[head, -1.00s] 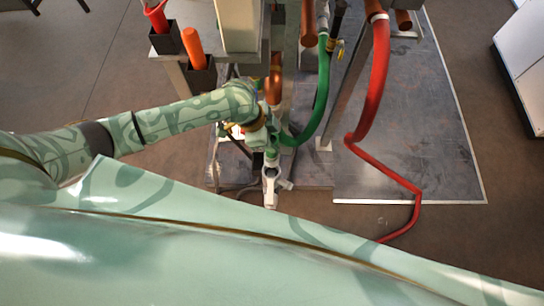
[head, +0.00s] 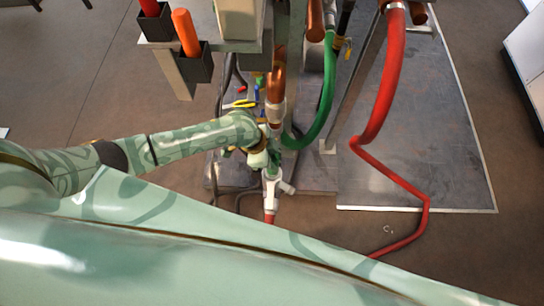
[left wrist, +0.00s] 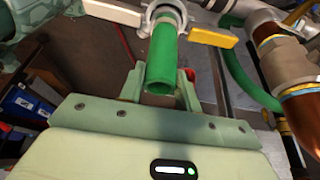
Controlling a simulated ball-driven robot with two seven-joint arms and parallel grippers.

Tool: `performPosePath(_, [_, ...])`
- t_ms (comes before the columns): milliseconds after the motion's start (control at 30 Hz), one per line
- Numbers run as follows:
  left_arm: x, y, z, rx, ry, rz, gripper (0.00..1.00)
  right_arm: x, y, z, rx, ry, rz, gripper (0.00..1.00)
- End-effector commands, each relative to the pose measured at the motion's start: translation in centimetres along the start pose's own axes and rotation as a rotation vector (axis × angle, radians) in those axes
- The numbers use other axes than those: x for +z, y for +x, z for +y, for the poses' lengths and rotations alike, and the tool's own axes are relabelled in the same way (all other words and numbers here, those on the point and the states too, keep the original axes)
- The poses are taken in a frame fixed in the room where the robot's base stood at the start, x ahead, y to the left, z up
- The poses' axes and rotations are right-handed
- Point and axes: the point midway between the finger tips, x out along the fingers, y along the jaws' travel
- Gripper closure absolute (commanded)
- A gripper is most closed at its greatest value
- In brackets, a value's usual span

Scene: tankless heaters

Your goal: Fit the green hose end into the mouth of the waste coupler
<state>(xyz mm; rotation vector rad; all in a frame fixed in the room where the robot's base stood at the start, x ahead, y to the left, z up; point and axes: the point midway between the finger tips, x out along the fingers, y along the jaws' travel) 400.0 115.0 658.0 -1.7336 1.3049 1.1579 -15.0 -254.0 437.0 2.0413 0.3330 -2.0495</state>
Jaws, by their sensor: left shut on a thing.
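The green hose (head: 328,85) hangs from the pipework and curves down to my left gripper (head: 274,158). In the left wrist view, my left gripper (left wrist: 159,88) is shut on the green hose end (left wrist: 161,62), with a finger on either side. One open rim of this green piece faces the camera. Its far end meets the round mouth of the pale waste coupler (left wrist: 183,12); I cannot tell how deep it sits. In the head view, the coupler (head: 271,182) stands just below the gripper, with a side branch. My right gripper is not in view.
A red hose (head: 390,70) runs down at the right and bends across the floor plate (head: 420,130). Copper pipe (left wrist: 305,100) and a yellow valve handle (left wrist: 213,37) are close beside the gripper. An orange-handled tool (head: 186,32) stands in a dark holder.

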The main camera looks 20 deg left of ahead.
Motion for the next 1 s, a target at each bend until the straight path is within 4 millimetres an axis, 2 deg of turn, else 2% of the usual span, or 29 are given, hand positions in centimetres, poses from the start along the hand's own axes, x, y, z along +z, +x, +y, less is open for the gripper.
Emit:
performPosePath(67, [0.1, 0.2, 0.0, 0.0, 0.0, 0.001, 1.0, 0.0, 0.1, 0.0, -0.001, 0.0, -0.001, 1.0])
performPosePath(100, [0.1, 0.3, 0.0, 0.001, 0.0, -0.001, 0.64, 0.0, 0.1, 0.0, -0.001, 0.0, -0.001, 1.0])
performPosePath(167, [0.1, 0.2, 0.0, 0.0, 0.0, -0.001, 0.47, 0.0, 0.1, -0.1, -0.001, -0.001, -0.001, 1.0])
performPosePath(200, [0.1, 0.2, 0.0, 0.0, 0.0, -0.001, 0.45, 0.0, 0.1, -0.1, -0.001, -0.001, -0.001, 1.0])
performPosePath(500, [-0.1, -0.2, 0.0, -0.001, 0.0, 0.0, 0.45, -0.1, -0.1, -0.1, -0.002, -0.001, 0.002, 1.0])
performPosePath(800, [-0.2, -5.8, -0.1, -0.003, 0.002, 0.0, 0.45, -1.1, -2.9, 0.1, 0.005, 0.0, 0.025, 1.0])
performPosePath(1000, [0.0, -7.5, 0.0, 0.0, 0.0, -0.001, 0.45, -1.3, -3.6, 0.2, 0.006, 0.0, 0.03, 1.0])
